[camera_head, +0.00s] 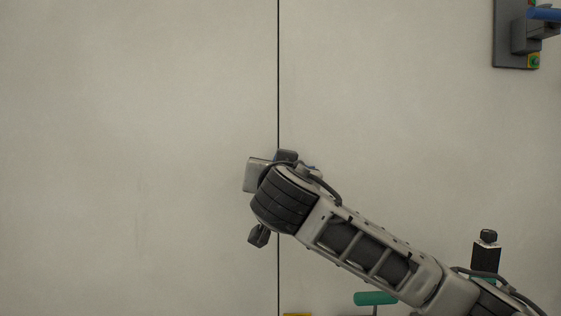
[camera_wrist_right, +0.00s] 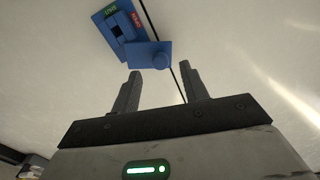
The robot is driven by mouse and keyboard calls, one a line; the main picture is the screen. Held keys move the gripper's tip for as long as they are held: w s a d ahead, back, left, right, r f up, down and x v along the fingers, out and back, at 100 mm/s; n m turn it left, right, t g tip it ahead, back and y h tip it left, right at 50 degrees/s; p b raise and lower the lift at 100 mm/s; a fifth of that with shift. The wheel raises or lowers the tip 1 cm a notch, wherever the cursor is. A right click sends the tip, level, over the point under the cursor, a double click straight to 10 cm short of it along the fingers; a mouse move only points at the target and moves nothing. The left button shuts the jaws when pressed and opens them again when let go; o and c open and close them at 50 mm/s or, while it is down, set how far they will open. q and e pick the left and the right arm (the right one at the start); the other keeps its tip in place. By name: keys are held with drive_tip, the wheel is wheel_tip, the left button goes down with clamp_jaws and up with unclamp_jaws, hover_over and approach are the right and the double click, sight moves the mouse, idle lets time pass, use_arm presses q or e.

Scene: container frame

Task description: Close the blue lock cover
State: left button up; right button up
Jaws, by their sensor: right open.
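In the right wrist view a blue lock base (camera_wrist_right: 104,22) sits on the pale wall panel, with a green label, a red label and a dark slot. The blue lock cover (camera_wrist_right: 143,54), a flat plate with a round knob, sticks out from the base toward my gripper, and the slot is uncovered. My right gripper (camera_wrist_right: 160,69) is open and empty, its two fingers pointing at the cover with the knob roughly between their tips. I cannot tell whether they touch. In the head view my right arm hides most of the lock. My left gripper is not in view.
A dark seam (camera_head: 278,80) runs down the panel. A grey plate with a blue handle (camera_head: 545,13) is at the upper right. A green handle (camera_head: 375,298), a black block (camera_head: 486,257) and a yellow edge (camera_head: 297,314) are low down. The left side is clear.

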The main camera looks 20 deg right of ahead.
drive_tip(key=x, duration=0.2)
drive_tip(key=shift+w, duration=0.35)
clamp_jaws()
drive_tip(key=shift+f, duration=0.1)
